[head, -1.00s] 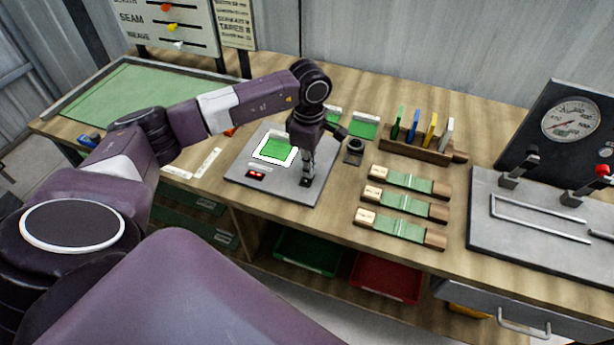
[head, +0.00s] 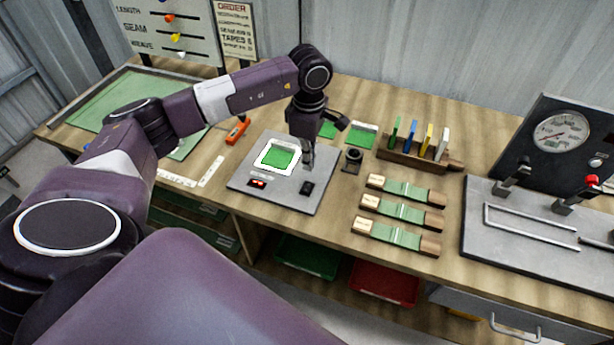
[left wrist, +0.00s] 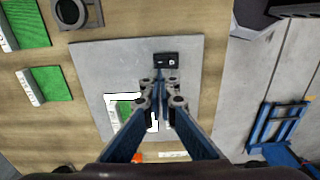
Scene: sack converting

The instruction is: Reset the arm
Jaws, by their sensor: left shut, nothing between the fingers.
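My left gripper (head: 308,162) points down above the right part of a grey plate (head: 240,182). Its fingers are shut with nothing between them; they also show closed in the left wrist view (left wrist: 160,80). A black rocker switch (head: 307,188) on the plate stands clear of the fingertips; it also shows in the left wrist view (left wrist: 180,59). A white-framed green swatch (head: 279,156) and a small red-lit display (head: 257,184) are on the plate, left of the gripper. My right gripper is in neither view.
A black ring-like holder (head: 352,159) stands right of the gripper. A wooden rack (head: 405,157) holds coloured tabs. A lever panel with a gauge (head: 562,133) is at right.

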